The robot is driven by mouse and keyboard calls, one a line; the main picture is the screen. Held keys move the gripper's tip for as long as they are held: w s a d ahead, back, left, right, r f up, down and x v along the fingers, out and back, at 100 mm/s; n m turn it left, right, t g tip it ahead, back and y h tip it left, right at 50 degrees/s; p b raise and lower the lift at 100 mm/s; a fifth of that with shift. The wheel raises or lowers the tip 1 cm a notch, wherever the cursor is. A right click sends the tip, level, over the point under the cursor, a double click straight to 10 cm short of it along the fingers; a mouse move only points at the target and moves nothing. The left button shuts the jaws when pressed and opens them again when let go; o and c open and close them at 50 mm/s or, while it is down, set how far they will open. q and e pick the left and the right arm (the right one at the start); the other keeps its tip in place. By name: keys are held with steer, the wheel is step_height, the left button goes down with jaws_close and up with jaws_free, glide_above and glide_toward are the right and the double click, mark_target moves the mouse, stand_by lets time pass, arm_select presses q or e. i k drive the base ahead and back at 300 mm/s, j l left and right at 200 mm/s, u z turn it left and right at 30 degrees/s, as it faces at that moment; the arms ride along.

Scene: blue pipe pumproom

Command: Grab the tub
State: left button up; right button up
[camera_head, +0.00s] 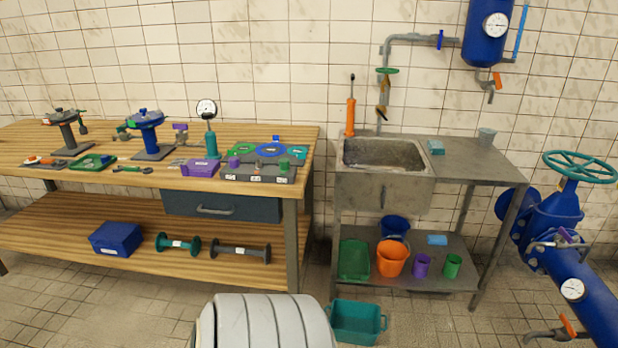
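A teal rectangular tub (357,337) with a handle on its right side sits on the tiled floor in the head view, at the bottom centre, in front of the sink stand. It is upright, and its inside looks empty. Its lower edge is close to the bottom of the picture. Neither of my grippers shows in this view, so their state cannot be seen.
The metal sink stand (470,160) is just behind the tub; its lower shelf holds an orange bucket (391,259), a green tray (354,260) and cups. A wooden workbench (50,180) stands left, a blue pipe with valves (585,290) right. Floor right of the tub is open.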

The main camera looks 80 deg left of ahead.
mark_target(354, 322)
steer(key=u, duration=2)
